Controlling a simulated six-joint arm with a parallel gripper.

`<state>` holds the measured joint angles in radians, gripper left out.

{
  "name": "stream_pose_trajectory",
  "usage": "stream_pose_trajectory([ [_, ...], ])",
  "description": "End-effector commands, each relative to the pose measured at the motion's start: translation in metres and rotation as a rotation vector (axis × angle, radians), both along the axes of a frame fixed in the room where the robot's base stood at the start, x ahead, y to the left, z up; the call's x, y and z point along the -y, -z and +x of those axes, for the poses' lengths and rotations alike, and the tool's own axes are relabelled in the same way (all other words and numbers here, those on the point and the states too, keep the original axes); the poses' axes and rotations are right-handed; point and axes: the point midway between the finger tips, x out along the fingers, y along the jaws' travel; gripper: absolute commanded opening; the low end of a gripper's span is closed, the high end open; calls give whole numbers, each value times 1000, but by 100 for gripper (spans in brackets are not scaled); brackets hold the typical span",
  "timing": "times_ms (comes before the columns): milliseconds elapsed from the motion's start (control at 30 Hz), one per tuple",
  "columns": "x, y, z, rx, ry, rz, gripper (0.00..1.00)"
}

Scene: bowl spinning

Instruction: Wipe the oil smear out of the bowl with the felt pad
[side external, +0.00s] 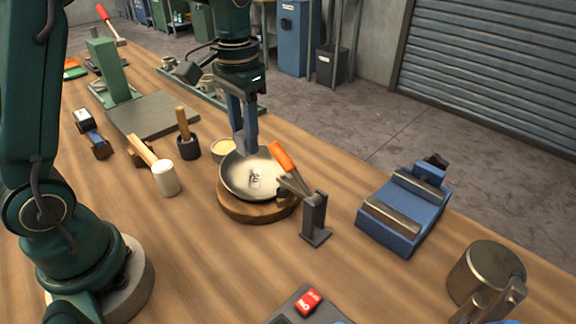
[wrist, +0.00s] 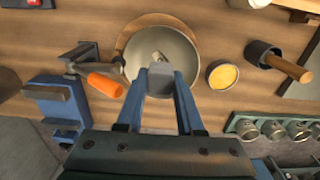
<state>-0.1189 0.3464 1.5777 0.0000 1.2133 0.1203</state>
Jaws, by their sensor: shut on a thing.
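The metal bowl (side external: 237,178) sits in a round wooden ring (side external: 250,212); the bowl also shows in the wrist view (wrist: 185,52). A small pale marking (side external: 254,178) shows on its inner floor; I cannot make out a clear oil smear. My gripper (side external: 243,148) is above the bowl's far side in the side view, pointing down. In the wrist view my gripper (wrist: 160,80) is shut on a grey block, which looks like the felt pad (wrist: 160,69). The pad covers part of the bowl's inside. I cannot tell whether it touches the bowl.
An orange-handled clamp (side external: 282,156) on a dark stand (side external: 315,218) is at the bowl's right edge. A dish of yellow paste (side external: 223,148) stands close behind the bowl. A mallet (side external: 165,178) lies left, a blue vise (side external: 405,210) right.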

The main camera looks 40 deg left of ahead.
Motion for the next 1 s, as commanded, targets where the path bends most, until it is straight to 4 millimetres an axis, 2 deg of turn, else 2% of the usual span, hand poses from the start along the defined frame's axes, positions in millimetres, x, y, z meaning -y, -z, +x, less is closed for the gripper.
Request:
stream_pose_trajectory([
  [267,0,17,-1,-8,-2,-1,0],
  [833,0,69,-1,-8,-2,-1,0],
  [900,0,81,-2,-11,-2,-1,0],
  [1000,-7,76,7,-3,-4,0,0],
])
